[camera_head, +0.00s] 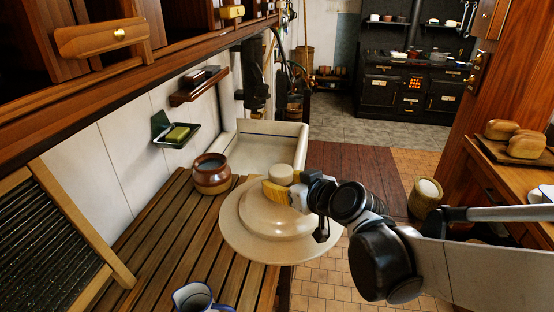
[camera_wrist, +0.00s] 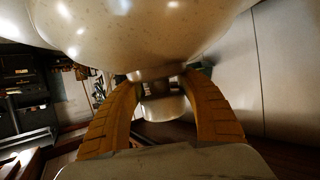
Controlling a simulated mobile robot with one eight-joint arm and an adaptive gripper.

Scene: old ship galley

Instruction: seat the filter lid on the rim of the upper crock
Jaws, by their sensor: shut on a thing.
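The filter lid (camera_head: 240,241) is a wide, cream, speckled disc with a raised middle and a pale knob (camera_head: 281,173). It looks roughly level in the head view, beside and partly over the slatted board. My gripper (camera_head: 275,190) is shut on the knob from the side. In the wrist view the lid's domed top (camera_wrist: 150,40) fills the upper part, and the knob (camera_wrist: 155,106) sits between the two ochre fingers. The upper crock cannot be made out in either view; the lid hides what is under it, so I cannot tell whether it touches a rim.
A brown-and-tan pot (camera_head: 212,176) stands on the slatted wooden board (camera_head: 150,228), behind and left of the lid. A blue-rimmed white jug (camera_head: 195,298) is at the front. A pale sink (camera_head: 262,143) lies behind. A ribbed washboard (camera_head: 45,245) leans at left.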

